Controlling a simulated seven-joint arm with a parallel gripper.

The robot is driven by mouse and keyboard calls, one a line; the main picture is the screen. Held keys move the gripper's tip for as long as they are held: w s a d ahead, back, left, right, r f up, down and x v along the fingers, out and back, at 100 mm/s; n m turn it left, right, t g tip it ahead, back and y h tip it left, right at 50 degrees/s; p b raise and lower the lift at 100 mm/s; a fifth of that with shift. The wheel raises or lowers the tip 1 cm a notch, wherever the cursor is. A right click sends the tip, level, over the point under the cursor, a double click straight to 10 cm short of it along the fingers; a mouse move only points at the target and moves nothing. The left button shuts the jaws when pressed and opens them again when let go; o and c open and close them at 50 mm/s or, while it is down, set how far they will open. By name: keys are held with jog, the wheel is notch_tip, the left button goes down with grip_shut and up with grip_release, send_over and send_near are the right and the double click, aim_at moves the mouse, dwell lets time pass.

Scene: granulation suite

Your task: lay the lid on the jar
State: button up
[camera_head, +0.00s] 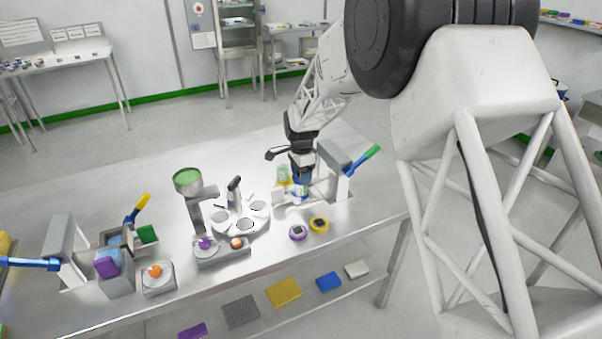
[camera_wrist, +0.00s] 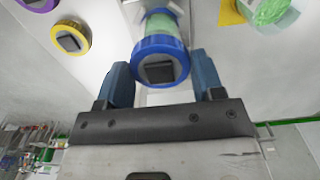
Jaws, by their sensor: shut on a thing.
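The blue lid (camera_wrist: 160,62), with a dark square knob in its middle, sits between the two blue fingers of my gripper (camera_wrist: 162,82) in the wrist view. The gripper is shut on it. A jar with pale green contents (camera_wrist: 163,28) and a blue band at its far end is right beneath the lid, roughly in line with it. I cannot tell whether the lid touches the jar's rim. In the head view my gripper (camera_head: 301,176) points down by the grey press-like stand, and the lid is mostly hidden there.
A green-filled jar on a yellow base (camera_head: 283,174) stands close beside my gripper. A purple lid (camera_head: 298,232) and a yellow lid (camera_head: 319,225) lie near the table's front edge. A grey stand with a green-tipped lever (camera_head: 335,172) is to the right. A round turntable (camera_head: 240,218) is to the left.

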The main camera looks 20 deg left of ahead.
jog(key=shift+f, duration=0.4)
dwell(1.0)
jog(key=o, duration=1.1)
jog(key=shift+r, duration=0.15)
jog(key=shift+r, duration=3.9)
jog(key=shift+d, duration=0.1)
